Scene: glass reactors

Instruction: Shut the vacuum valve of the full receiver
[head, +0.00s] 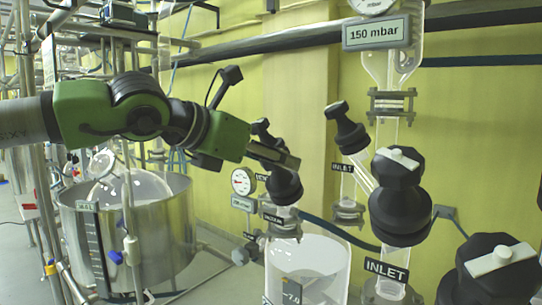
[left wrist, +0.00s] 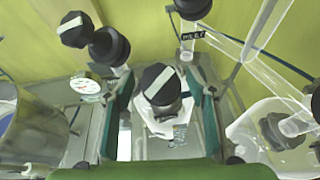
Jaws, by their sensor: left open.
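A glass receiver (head: 310,255) stands low in the middle of the head view, with pale contents. Above it is a black valve knob (head: 284,187), with a label (head: 272,217) that seems to read VACUUM. My left gripper (head: 280,157) comes in from the left just above this knob and partly hides it. In the left wrist view the open fingers (left wrist: 165,112) stand on either side of a black knob (left wrist: 160,88) with a white bar on top. I cannot tell whether they touch it. My right gripper is not in view.
More black knobs stand close by: an INLET knob (head: 347,128) and large knobs (head: 398,198) on the right. A gauge (head: 243,181) sits left of the receiver. A steel bath (head: 180,235) is further left. A 150 mbar sign (head: 376,33) hangs above.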

